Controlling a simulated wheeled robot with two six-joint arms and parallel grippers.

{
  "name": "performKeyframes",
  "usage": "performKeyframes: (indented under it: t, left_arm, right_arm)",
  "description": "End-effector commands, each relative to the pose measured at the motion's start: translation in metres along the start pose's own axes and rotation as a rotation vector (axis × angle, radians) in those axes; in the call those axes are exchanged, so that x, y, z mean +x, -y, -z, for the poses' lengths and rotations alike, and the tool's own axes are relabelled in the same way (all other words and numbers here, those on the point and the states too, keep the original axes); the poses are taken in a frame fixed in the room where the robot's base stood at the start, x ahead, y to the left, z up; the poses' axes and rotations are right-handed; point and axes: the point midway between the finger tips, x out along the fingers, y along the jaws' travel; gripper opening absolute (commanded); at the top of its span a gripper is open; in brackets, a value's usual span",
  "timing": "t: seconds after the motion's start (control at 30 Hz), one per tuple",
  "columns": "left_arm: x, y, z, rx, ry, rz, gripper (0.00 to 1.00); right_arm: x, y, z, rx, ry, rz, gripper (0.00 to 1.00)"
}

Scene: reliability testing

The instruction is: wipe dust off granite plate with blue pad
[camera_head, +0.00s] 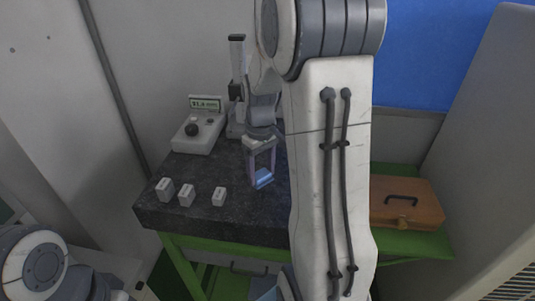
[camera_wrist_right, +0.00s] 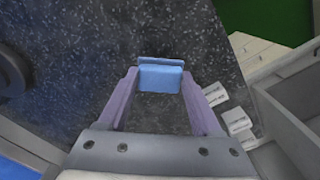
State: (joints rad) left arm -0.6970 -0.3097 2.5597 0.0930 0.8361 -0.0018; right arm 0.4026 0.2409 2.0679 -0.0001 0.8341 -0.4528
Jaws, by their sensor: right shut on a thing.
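The dark speckled granite plate (camera_head: 238,214) lies on a green bench; it also fills much of the right wrist view (camera_wrist_right: 75,75). My right gripper (camera_head: 262,172) points down over the plate, shut on the blue pad (camera_head: 264,179). In the right wrist view the pad (camera_wrist_right: 161,79) sits between the tips of the two purple-grey fingers. The pad is at or just above the plate; I cannot tell whether it touches. I cannot make out dust apart from the stone's speckle. My right arm hides the plate's right part in the head view. My left gripper is out of view.
Three white blocks (camera_head: 187,194) stand along the plate's front left. A control box with a display (camera_head: 198,133) and a vertical gauge stand (camera_head: 237,70) are at the back. A wooden box (camera_head: 404,203) sits on the green surface at right.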

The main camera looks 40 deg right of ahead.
Motion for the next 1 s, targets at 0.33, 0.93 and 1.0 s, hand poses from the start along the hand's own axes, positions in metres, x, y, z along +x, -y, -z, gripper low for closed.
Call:
performKeyframes:
  t: [0.33,0.93,1.0]
  left_arm:
    - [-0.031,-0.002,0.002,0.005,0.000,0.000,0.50]
    - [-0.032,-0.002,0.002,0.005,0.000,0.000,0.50]
    - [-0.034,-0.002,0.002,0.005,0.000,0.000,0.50]
  right_arm:
    - [-0.034,0.006,0.004,-0.010,-0.002,-0.001,0.00]
    - [-0.035,0.008,0.005,-0.013,-0.001,-0.001,0.00]
    - [-0.037,0.008,0.005,-0.013,-0.001,-0.001,0.00]
